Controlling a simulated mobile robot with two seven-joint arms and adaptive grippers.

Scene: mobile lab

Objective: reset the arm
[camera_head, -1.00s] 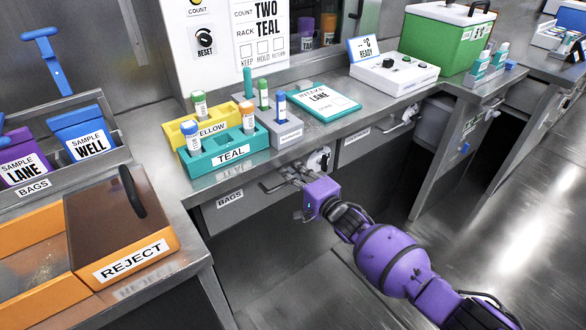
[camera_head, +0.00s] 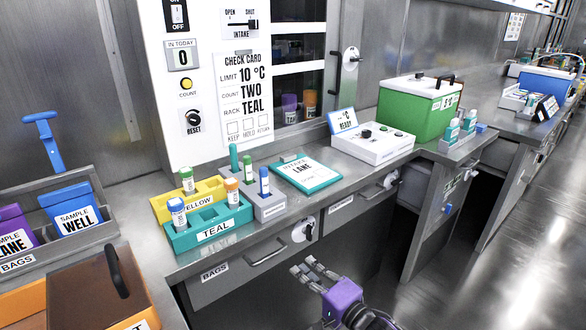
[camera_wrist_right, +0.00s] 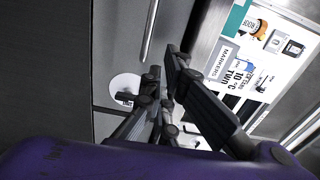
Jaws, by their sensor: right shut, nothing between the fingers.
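My right gripper (camera_head: 303,266) is in the lower middle of the head view, on a purple wrist. It is empty and stands in front of and below the counter, just right of the BAGS drawer's handle (camera_head: 268,252). In the right wrist view its dark fingers (camera_wrist_right: 165,78) are shut with nothing between them. They point past a round white disc (camera_wrist_right: 125,88) on the grey front. The BAGS drawer (camera_head: 222,282) looks shut. My left gripper is not in view.
The teal rack (camera_head: 183,240) and yellow rack (camera_head: 164,208) hold vials near the counter edge. An intake lane board (camera_head: 332,178), a white device (camera_head: 350,148) and a green box (camera_head: 400,108) stand farther right. The floor at right (camera_head: 500,270) is clear.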

